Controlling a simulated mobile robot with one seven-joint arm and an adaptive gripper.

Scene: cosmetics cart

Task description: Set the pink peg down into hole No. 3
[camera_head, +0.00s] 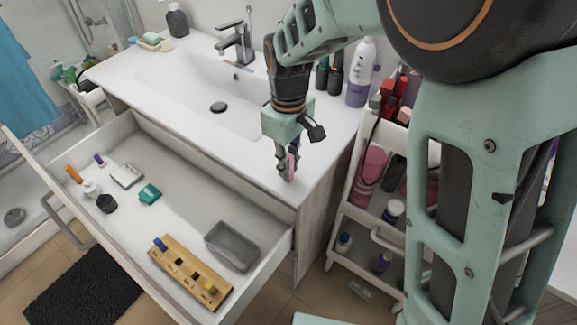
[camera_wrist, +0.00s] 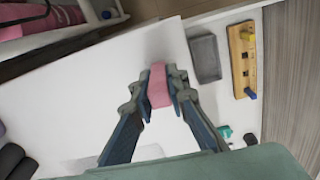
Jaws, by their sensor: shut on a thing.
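My gripper (camera_head: 286,175) is shut on the pink peg (camera_wrist: 158,87), which sits between the fingertips in the wrist view. In the head view the pink peg (camera_head: 292,166) is partly hidden by the fingers, at the front right of the white counter. I cannot tell whether it touches the counter. The wooden peg block (camera_head: 172,261) lies in the open drawer, lower left of my gripper; it also shows in the wrist view (camera_wrist: 236,66). A blue peg (camera_head: 160,243) stands at one end and a yellow peg (camera_head: 211,287) near the other. Dark holes show between them. Hole numbers are unreadable.
A grey tray (camera_head: 232,246) sits beside the block in the drawer (camera_head: 137,213). A green item (camera_head: 149,194), a soap-like block (camera_head: 127,175) and small bottles lie farther left. The counter edge and cabinet border the drawer. A loaded white cart (camera_head: 352,213) stands right.

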